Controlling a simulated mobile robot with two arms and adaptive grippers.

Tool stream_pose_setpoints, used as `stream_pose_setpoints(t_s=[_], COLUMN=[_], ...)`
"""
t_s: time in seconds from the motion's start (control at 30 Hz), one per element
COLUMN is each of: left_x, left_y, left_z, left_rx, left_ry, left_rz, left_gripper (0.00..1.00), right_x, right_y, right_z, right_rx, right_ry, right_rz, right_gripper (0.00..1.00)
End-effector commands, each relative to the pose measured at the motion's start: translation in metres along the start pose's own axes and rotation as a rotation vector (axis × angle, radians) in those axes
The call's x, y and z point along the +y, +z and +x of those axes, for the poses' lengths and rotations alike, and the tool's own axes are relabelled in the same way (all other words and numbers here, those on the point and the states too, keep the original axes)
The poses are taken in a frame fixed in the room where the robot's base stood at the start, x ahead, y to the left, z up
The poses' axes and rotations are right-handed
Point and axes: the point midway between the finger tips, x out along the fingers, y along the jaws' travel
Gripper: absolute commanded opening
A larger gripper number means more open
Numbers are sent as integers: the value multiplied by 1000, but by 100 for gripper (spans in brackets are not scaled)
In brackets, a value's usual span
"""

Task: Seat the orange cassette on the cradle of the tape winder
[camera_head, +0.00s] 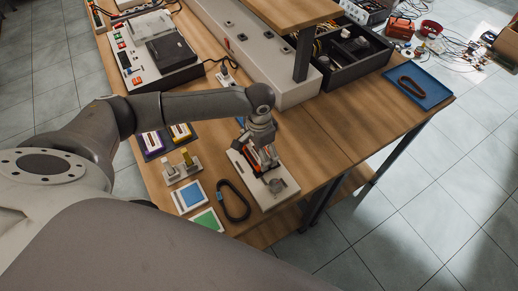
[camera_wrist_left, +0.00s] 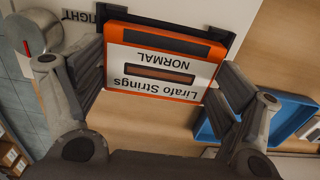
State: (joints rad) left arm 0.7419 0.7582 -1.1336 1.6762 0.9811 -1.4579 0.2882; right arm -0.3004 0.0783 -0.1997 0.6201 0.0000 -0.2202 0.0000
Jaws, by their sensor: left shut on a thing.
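My left gripper (camera_head: 264,148) is shut on the orange cassette (camera_wrist_left: 160,62), with one finger at each short side. The cassette has a white label reading "Lirafo Strings NORMAL", upside down in the left wrist view. The tape winder (camera_head: 287,190) is a pale flat unit near the table's front edge, with a round knob (camera_wrist_left: 36,32) that shows in the wrist view. Its black cradle (camera_wrist_left: 237,42) shows behind and around the cassette's far side. The cassette is over the cradle; I cannot tell whether it touches. My right gripper is not in view.
A black cable loop (camera_head: 234,203) and blue and green cards (camera_head: 190,196) lie left of the winder. Purple-and-yellow cassettes (camera_head: 153,142) sit further left. A long grey unit (camera_head: 258,62) stands behind. A blue tray (camera_head: 420,90) is at the far right. Table right of the winder is clear.

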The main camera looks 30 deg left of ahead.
Motion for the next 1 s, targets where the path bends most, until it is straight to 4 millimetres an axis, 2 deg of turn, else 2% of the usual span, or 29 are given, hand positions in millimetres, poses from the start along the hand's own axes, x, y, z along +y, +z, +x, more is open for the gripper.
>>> stream_pose_setpoints(t_s=[0.63,0.67,0.73,1.0], left_x=[0,0,0,0], left_y=[0,0,0,0], left_z=[5,5,5,5], left_rx=[0,0,0,0], left_ry=[0,0,0,0], left_rz=[1,1,1,0], left_gripper=[65,91,100,100], right_x=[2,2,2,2], right_y=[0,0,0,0], right_z=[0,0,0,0], right_rx=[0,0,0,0], right_ry=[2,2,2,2], right_rz=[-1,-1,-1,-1], right_gripper=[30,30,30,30])
